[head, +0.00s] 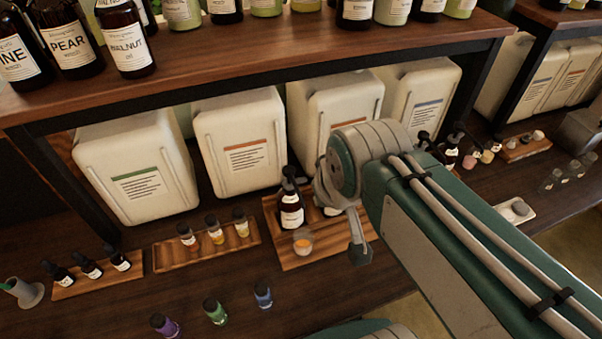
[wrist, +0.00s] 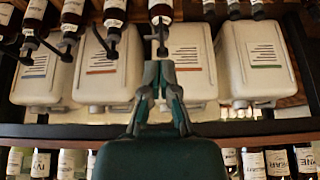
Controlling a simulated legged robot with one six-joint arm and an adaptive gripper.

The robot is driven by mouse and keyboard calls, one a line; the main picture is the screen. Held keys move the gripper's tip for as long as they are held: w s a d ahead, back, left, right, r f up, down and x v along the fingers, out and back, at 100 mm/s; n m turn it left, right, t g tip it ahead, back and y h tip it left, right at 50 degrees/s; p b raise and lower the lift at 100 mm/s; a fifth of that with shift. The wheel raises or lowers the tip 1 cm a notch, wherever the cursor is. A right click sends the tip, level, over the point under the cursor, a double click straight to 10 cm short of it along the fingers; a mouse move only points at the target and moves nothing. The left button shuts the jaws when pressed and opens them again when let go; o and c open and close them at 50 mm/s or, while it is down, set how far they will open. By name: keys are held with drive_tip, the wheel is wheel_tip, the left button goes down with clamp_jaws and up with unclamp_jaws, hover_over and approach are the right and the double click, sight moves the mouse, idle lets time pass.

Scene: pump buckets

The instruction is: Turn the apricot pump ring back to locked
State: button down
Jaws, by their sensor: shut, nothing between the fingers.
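A dark pump bottle (head: 291,213) with a black pump head and white label stands on a wooden tray (head: 292,262). I cannot read its label, so I cannot tell if it is apricot. In the wrist view, where the scene appears upside down, a dark pump bottle (wrist: 160,12) is straight ahead of my gripper (wrist: 160,64), its black nozzle hanging near the fingertips. The fingers are shut and empty; whether they touch the nozzle is unclear. In the head view my gripper (head: 357,240) is over the tray's right part, mostly hidden by my arm. The ring's position is too small to tell.
Cream jugs (head: 240,140) stand behind the trays, under a shelf (head: 250,65) with bottles. More pump bottles (wrist: 112,15) are left of the gripper in the wrist view. A cup with orange contents (head: 303,241) sits on the tray. Small coloured bottles (head: 215,311) stand in front.

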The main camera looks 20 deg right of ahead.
drive_tip(key=w+d, duration=0.1)
drive_tip(key=w, duration=0.9)
drive_tip(key=g, duration=0.2)
hover_over(300, 180)
drive_tip(key=w+d, duration=0.1)
drive_tip(key=w, duration=0.2)
wheel_tip(300, 180, down, 7)
drive_tip(key=shift+s+d, duration=0.1)
drive_tip(key=x, duration=1)
drive_tip(key=s, duration=0.3)
drive_tip(key=shift+s, duration=0.3)
